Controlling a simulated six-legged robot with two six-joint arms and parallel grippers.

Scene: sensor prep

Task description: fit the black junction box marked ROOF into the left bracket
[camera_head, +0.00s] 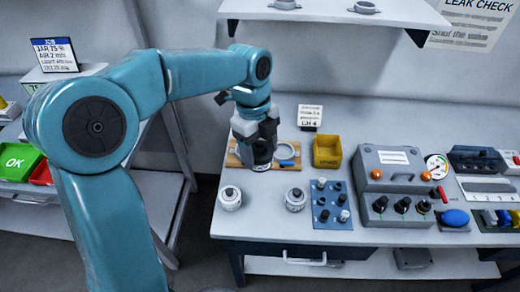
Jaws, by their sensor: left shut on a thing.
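My left gripper (256,140) is over the left part of a wooden board (287,164) on the bench. It is shut on a dark thing (263,153), which looks like the black junction box; no ROOF marking can be read. A pale ring-shaped bracket (286,151) shows on the right part of the board, beside the gripper. The left bracket is hidden behind the gripper and the dark thing. I cannot tell whether the box touches the board or is seated. My right gripper is not in view.
Two round white fittings (230,198) (295,199) stand in front of the board. A yellow bin (327,151), a blue plate with knobs (331,214) and a grey case (389,169) stand to the right. A small card (310,116) stands behind. A shelf (340,13) overhangs the back.

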